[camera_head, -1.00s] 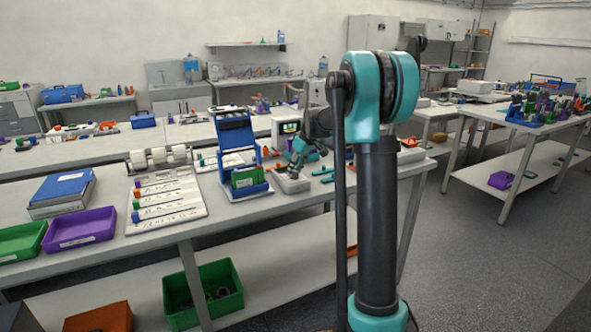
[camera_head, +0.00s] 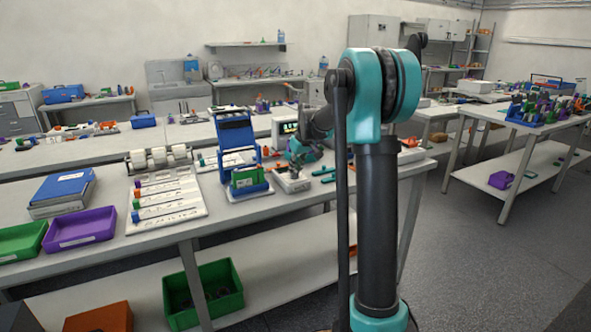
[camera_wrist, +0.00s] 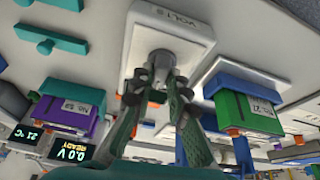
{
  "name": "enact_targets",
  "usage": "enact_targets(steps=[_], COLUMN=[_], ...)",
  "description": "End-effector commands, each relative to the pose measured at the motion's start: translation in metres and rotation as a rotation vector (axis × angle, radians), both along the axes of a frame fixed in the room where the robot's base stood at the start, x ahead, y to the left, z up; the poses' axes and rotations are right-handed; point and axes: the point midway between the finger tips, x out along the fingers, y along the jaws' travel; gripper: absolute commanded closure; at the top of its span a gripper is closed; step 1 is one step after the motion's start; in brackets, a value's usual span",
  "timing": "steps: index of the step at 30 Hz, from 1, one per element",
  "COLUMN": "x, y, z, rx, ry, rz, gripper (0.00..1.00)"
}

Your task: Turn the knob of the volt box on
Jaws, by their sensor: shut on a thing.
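The volt box (camera_wrist: 185,22) is a white box with a VOLTS label, at the top middle of the wrist view. Its round grey knob (camera_wrist: 160,62) sits between my fingertips. My gripper (camera_wrist: 158,82) has dark green fingers closed on the knob from both sides; the fingertips hide part of it. In the head view the volt box (camera_head: 292,184) stands near the bench's front edge, with my gripper (camera_head: 297,168) over it. Which way the knob points is hard to tell.
A blue stand (camera_head: 233,135) with a green block is just left of the volt box. Teal bars (camera_head: 325,170) lie to its right. A display (camera_wrist: 72,155) reads 0.0 V and READY. A purple-and-teal block (camera_wrist: 72,105) is beside it in the wrist view.

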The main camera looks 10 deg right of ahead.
Motion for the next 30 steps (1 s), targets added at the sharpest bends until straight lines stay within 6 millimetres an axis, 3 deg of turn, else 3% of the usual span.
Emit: enact_targets(steps=[15, 30], x=[-0.0004, -0.0004], y=[0.0028, 0.0031], z=[0.0003, 0.0003], rx=[-0.001, 0.001], ry=[0.0, -0.001], rz=[-0.371, -0.477], gripper=[1.0, 1.0])
